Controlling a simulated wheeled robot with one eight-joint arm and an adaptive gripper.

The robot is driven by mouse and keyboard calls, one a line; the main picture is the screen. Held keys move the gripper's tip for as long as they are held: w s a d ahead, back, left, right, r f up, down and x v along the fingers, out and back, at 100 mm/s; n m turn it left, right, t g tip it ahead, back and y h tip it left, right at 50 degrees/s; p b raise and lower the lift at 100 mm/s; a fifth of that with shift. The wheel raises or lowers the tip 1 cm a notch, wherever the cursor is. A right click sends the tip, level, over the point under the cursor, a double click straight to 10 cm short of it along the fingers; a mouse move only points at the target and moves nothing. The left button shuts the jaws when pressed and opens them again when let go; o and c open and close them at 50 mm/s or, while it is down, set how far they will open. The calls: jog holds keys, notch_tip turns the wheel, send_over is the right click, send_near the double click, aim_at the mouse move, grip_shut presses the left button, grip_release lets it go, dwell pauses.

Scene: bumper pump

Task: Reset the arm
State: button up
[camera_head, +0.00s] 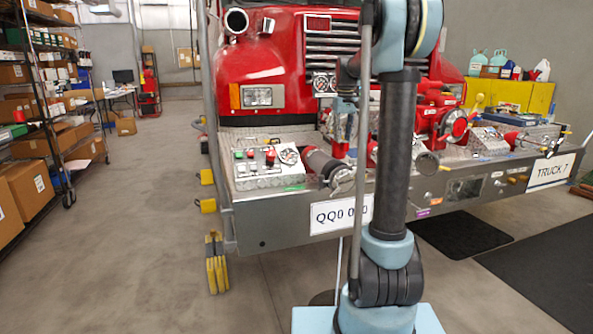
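My arm (397,150) stands upright in front of the truck, from its light blue base at the bottom to a large joint at the top edge. What looks like my gripper (343,138) hangs just left of the arm's dark tube, in front of the bumper controls. It is small and partly hidden by my arm, so its fingers cannot be made out. Nothing held can be seen. The red fire truck (245,62) stands behind, with its metal bumper (270,228) carrying a control panel (266,168) with red and green knobs.
Pump fittings and a gauge (453,124) crowd the bumper behind and right of my arm. Shelves with cardboard boxes (27,188) line the left wall. Yellow cabinets (510,95) stand at the right. Dark mats (545,270) lie at right.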

jog(key=shift+m+t, duration=0.3)
jog(key=shift+m, duration=0.1)
jog(key=s, duration=0.8)
jog(key=s+f, duration=0.1)
jog(key=s, duration=0.4)
jog(key=s+f, duration=0.6)
jog(key=s, duration=0.4)
jog(key=s+f+m, duration=0.1)
jog(key=s+f, duration=0.6)
jog(key=s, duration=0.3)
jog(key=s+f+m+t, duration=0.1)
jog(key=s+f, duration=0.6)
jog(key=s, duration=0.3)
jog(key=shift+f, duration=0.2)
jog(key=shift+w+f, duration=0.2)
jog(key=shift+w, duration=0.2)
